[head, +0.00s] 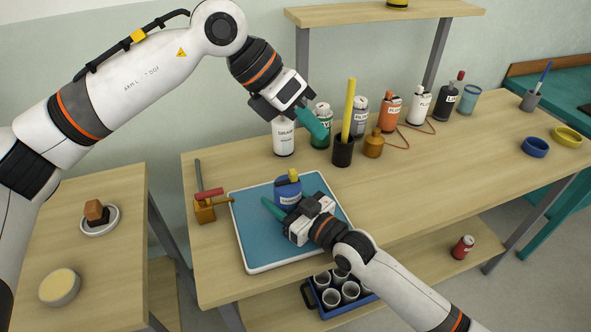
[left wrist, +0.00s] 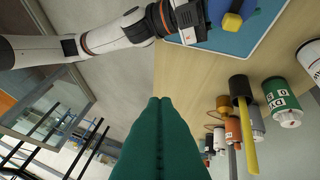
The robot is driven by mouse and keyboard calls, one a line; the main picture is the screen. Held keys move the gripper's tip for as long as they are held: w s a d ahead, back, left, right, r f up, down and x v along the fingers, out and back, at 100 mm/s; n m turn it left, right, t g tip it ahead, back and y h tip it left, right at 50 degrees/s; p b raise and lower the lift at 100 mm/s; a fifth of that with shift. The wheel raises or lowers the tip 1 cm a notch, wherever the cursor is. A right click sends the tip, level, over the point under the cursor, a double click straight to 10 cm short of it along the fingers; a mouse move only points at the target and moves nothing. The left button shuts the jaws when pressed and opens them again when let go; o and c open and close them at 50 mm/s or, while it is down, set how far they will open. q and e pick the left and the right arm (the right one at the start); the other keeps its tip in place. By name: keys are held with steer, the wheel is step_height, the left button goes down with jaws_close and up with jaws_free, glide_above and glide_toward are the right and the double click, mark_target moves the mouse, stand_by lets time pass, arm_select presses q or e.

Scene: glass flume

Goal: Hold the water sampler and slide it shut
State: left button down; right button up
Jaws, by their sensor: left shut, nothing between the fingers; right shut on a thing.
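The water sampler (head: 288,192) is a blue cylinder with a pale label, a dark band and a yellow top part (head: 293,174). It stands on the blue tray (head: 258,242). My right gripper (head: 276,207) is shut on the sampler low at its side; its fingers are partly hidden. My left gripper (head: 318,128) is shut and empty, up in the air behind and right of the sampler, near the bottles. In the left wrist view its closed green fingers (left wrist: 160,108) fill the lower middle, and the sampler's yellow top (left wrist: 232,22) shows at the upper right.
A black cup with a yellow stick (head: 343,150), a white bottle (head: 283,138), a brown jar (head: 374,145) and several labelled bottles line the bench's back. A wooden block with a red-handled tool (head: 206,208) sits left of the tray. The bench right of the tray is clear.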

arm_select(q)
steer(key=s+d+r+n+g+h, duration=0.1)
steer(key=d+r+n+h, duration=0.1)
steer(key=d+r+h, duration=0.4)
steer(key=d+r+n+g+h, duration=0.15)
steer(key=r+h, duration=0.25)
steer(key=r, duration=0.5)
steer(key=w+a+r+n+t+h, duration=0.1)
steer(key=w+r+n+t, duration=0.3)
steer(key=w+n+t, duration=0.35)
steer(key=w+a+r+n+t, duration=0.2)
steer(key=w+r+n+t, duration=0.25)
steer(key=n+t, duration=0.45)
steer(key=w+a+f+n+t+y, duration=0.2)
steer(key=w+f+n+y, duration=0.3)
steer(key=n, duration=0.4)
steer(key=n+g+y, duration=0.5)
steer(key=g+y, duration=0.5)
steer(key=g, duration=0.5)
glide_above(293, 176)
steer(key=w+d, duration=0.2)
step_height(293, 176, down, 21)
steer(key=s+x, duration=0.1)
steer(key=x, duration=0.9)
steer(key=a, duration=0.3)
steer(key=shift+s+a+f, duration=0.1)
steer(key=shift+s+a, duration=0.1)
steer(key=shift+a, duration=0.2)
